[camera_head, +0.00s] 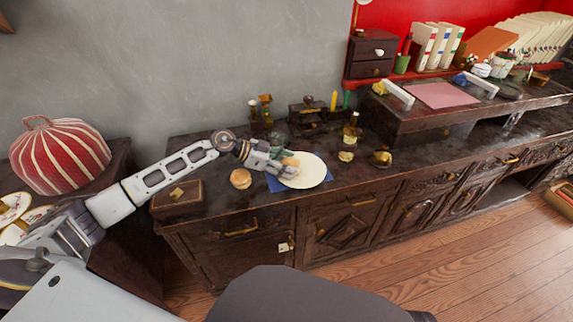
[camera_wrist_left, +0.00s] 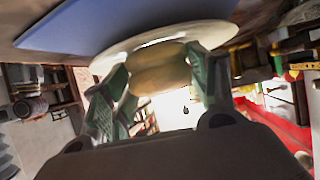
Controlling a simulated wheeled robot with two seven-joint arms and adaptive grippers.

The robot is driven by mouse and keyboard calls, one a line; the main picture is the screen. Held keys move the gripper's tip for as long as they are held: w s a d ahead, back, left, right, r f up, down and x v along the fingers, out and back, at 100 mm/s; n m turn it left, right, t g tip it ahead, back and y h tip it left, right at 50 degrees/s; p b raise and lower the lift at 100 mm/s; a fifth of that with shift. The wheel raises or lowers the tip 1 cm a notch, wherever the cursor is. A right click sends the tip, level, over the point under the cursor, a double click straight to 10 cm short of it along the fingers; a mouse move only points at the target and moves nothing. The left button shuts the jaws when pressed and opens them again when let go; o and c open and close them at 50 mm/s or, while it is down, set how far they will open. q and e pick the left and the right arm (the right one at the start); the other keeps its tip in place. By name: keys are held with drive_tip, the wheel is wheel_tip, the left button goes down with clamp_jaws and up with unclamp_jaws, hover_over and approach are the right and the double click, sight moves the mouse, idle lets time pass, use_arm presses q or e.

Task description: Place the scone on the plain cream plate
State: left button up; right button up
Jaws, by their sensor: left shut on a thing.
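The plain cream plate (camera_head: 312,172) lies on a blue cloth (camera_head: 275,185) on the dark wooden cabinet. My left gripper (camera_head: 285,165) is over the left part of the plate, shut on a scone (camera_head: 292,161). In the left wrist view the round, pale brown scone (camera_wrist_left: 158,68) sits between both fingers, with the plate (camera_wrist_left: 110,60) close behind it. I cannot tell whether the scone touches the plate. Another round bun-like scone (camera_head: 241,179) lies on the cabinet to the left of the cloth. My right gripper is not in view.
A wooden box (camera_head: 178,197) stands at the cabinet's left end. Small bottles (camera_head: 267,108) and a dark casket (camera_head: 313,118) stand behind the plate. A brass pot (camera_head: 382,157) is to the right. A striped red teapot-cosy shape (camera_head: 60,158) stands far left.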

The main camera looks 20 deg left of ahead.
use_arm(q)
drive_tip(key=o, duration=0.7)
drive_tip(key=shift+f, duration=0.1)
drive_tip(key=o, duration=0.3)
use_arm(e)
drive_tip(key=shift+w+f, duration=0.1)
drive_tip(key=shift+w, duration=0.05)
use_arm(q)
drive_tip(key=shift+o, duration=0.2)
drive_tip(key=shift+s+a+r, duration=0.1)
drive_tip(key=shift+a+r, duration=0.15)
drive_tip(key=shift+a, duration=0.05)
drive_tip(key=shift+s+a+r, duration=0.15)
drive_tip(key=shift+a+r, duration=0.05)
drive_tip(key=shift+a, duration=0.05)
drive_tip(key=p+v, duration=0.1)
drive_tip(key=v, duration=0.7)
drive_tip(key=shift+p, duration=0.4)
drive_tip(key=shift+v, duration=1.3)
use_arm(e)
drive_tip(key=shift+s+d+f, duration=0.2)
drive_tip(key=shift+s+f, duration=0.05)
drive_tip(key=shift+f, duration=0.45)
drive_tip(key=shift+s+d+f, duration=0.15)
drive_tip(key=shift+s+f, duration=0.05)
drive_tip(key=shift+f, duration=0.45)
